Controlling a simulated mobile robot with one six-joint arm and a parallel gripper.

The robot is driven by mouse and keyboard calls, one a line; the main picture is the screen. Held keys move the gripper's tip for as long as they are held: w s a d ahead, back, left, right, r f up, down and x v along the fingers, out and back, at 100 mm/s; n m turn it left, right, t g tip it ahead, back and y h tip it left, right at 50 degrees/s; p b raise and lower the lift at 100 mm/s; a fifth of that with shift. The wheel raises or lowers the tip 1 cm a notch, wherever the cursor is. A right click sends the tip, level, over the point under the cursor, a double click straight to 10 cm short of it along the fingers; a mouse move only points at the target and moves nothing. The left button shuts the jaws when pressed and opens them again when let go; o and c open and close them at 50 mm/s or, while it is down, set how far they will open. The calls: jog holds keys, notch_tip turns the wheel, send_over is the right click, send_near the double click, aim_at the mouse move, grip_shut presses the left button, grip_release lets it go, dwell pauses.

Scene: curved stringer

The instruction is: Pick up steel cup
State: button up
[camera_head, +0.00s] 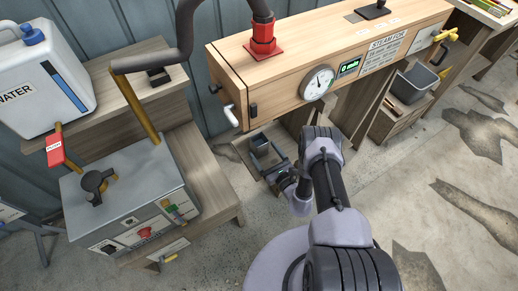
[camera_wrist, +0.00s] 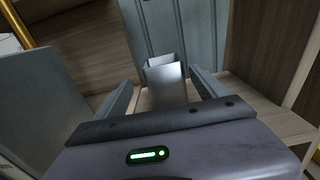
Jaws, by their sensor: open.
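The steel cup (camera_wrist: 168,88) is a grey, square-sided, open-topped vessel, upright in the wrist view. It stands on a wooden surface in front of the blue-grey corrugated wall. It shows small and dark in the head view (camera_head: 260,142), just beyond my gripper (camera_head: 264,160). In the wrist view my gripper (camera_wrist: 164,79) is open and empty. One finger is to the left of the cup and one to the right, with the cup seen between them. The near lower part of the cup is close to my gripper's dark front edge. I cannot tell whether the fingertips reach alongside it.
The wooden steam box (camera_head: 320,55) with a round gauge (camera_head: 318,82) overhangs to the right. A grey control unit (camera_head: 130,190) stands on a wooden bench at left, with a white water tank (camera_head: 40,75) behind. Wooden panels stand close on both sides of my gripper.

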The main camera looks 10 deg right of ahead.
aim_at(263, 149)
jog(key=b+x, duration=0.2)
jog(key=x, duration=0.2)
jog(key=shift+w+d+f+b, duration=0.2)
jog(key=shift+w+f+b, duration=0.15)
jog(key=shift+w+b, duration=0.05)
jog(key=shift+w+a+r, duration=0.1)
jog(key=shift+w+r, duration=0.1)
jog(key=shift+w, duration=0.15)
jog(key=c, duration=1.7)
jog(key=shift+c, duration=0.2)
